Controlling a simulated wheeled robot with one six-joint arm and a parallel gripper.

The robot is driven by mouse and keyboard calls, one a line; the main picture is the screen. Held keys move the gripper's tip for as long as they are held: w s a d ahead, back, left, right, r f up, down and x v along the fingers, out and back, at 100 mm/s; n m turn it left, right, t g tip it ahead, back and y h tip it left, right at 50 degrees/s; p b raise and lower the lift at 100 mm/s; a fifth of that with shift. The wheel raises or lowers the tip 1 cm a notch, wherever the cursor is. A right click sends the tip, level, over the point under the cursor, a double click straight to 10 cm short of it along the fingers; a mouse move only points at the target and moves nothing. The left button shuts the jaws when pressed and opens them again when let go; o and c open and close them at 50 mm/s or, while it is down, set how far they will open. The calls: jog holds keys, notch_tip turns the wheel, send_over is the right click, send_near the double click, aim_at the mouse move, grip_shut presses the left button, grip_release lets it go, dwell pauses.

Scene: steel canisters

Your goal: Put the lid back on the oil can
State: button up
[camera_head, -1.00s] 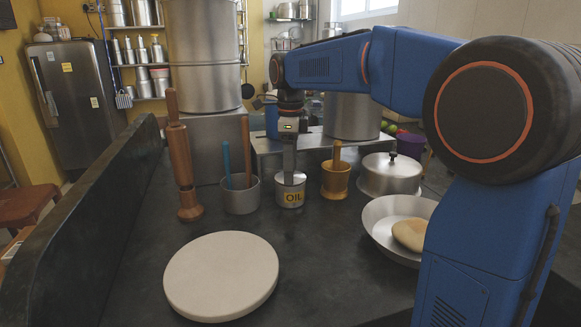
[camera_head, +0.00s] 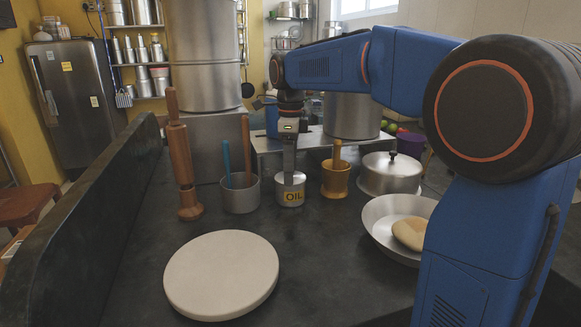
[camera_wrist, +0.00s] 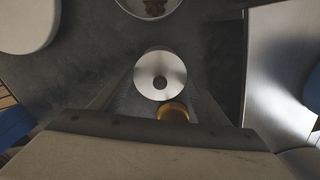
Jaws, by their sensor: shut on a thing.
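The oil can (camera_head: 292,200) is a small steel can with a yellow OIL label, standing upright on the dark counter. My gripper (camera_head: 289,180) points straight down at the top of the can, its fingers close together. It is shut on the lid, which sits at the can's top. In the wrist view a pale round disc with a dark centre, which looks like the lid (camera_wrist: 147,82), lies at the far end of my fingers. Whether the lid is fully seated on the rim or slightly above it I cannot tell.
A steel pot with blue and brown handles (camera_head: 241,199) stands close on the left. A wooden pestle stand (camera_head: 182,170), round white board (camera_head: 222,275) and dough bowl (camera_head: 378,228) are nearby.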

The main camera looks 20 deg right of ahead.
jog(key=o, duration=1.3)
jog(key=shift+o, duration=0.2)
jog(key=shift+r, duration=3.5)
grip_shut()
